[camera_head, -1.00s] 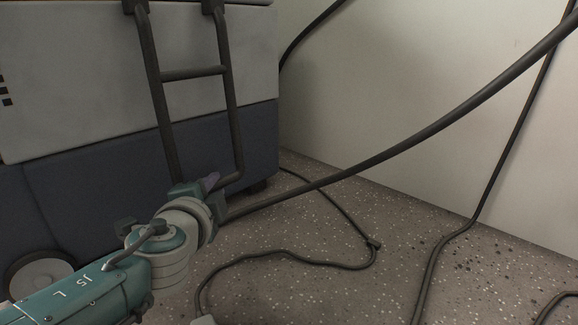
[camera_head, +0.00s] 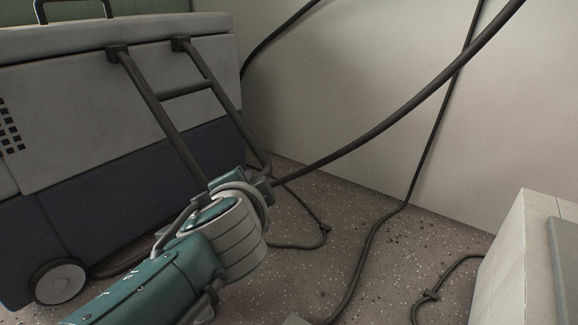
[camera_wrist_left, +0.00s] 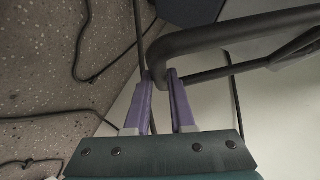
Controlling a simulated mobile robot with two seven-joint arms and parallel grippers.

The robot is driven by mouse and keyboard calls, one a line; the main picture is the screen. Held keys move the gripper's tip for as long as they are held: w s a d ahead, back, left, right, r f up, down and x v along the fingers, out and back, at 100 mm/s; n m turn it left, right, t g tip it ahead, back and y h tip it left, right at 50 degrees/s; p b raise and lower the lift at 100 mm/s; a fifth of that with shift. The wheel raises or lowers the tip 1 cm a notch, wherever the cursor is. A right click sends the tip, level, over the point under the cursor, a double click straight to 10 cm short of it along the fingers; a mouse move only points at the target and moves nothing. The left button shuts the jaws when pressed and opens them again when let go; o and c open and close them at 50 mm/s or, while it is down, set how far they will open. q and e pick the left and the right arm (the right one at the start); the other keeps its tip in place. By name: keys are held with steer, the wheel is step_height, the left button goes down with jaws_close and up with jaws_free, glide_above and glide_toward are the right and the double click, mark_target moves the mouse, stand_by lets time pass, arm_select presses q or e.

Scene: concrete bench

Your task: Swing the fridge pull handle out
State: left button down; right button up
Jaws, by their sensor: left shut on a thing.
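The fridge (camera_head: 60,115) is a grey and dark blue wheeled box at the left of the head view. Its pull handle (camera_head: 187,88) is a dark tubular loop with a crossbar, hinged near the top of the side. The handle slants down to the right, its lower end standing out from the fridge. My left gripper (camera_head: 258,180) is at this lower end, its fingers mostly hidden by my wrist. In the left wrist view its purple fingers (camera_wrist_left: 162,82) are shut on the handle (camera_wrist_left: 220,36) near a bend. My right gripper is not in view.
A thick dark hose (camera_head: 400,110) passes across the pale wall (camera_head: 330,90) behind my gripper. Thin cables (camera_head: 375,230) lie on the speckled floor (camera_head: 330,200). A pale block (camera_head: 510,265) stands at the lower right. A fridge wheel (camera_head: 60,282) is at the lower left.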

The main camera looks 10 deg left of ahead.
arm_select(q)
steer(key=shift+d+r, duration=0.1)
steer(key=shift+r, duration=0.45)
steer(key=shift+w+r, duration=0.1)
steer(key=c, duration=0.8)
jaws_free()
steer(key=shift+o, duration=0.2)
steer(key=shift+f, duration=0.3)
